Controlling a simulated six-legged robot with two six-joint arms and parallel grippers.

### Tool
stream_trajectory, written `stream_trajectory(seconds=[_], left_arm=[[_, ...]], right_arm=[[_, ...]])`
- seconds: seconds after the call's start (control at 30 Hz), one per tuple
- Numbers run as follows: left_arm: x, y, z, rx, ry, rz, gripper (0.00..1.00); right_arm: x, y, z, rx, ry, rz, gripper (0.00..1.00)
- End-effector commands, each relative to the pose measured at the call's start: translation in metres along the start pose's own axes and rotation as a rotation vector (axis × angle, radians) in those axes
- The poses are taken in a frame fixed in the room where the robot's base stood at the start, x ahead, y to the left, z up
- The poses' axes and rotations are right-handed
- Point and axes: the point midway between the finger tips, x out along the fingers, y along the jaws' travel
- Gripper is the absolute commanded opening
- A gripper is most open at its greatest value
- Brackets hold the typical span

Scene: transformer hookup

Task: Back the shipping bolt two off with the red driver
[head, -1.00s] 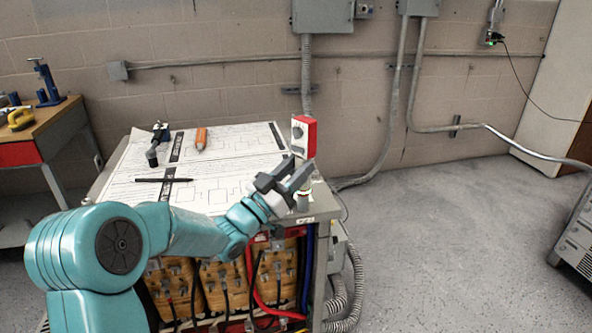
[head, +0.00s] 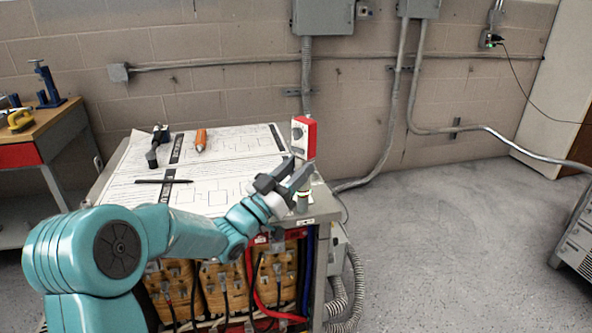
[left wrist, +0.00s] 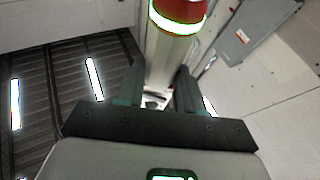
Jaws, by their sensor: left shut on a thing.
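The red driver (head: 309,138), a red body with a pale grey face and a dark round spot, stands upright at the right corner of the cabinet top. My left gripper (head: 291,172) is shut on it just below the red body. In the left wrist view the driver (left wrist: 172,45) shows as a pale shaft with a red part and a bright band, between the two dark fingers (left wrist: 157,92). A short pale post (head: 303,201) with a yellowish ring sits below the fingers. I cannot make out shipping bolt two. My right gripper is not in view.
The cabinet top carries paper drawings (head: 225,190), a black pen (head: 164,181), an orange object (head: 201,139) and a dark tool (head: 154,152). Coils and cables show in its open front. A workbench (head: 60,135) stands left.

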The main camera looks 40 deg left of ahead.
Motion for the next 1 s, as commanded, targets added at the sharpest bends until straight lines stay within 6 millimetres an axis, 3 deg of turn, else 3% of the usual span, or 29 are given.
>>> stream_trajectory(seconds=[1.0], left_arm=[[0.018, 0.001, -0.043, 0.0, 0.004, 0.002, 0.0]], right_arm=[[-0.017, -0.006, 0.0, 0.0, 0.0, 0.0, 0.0]])
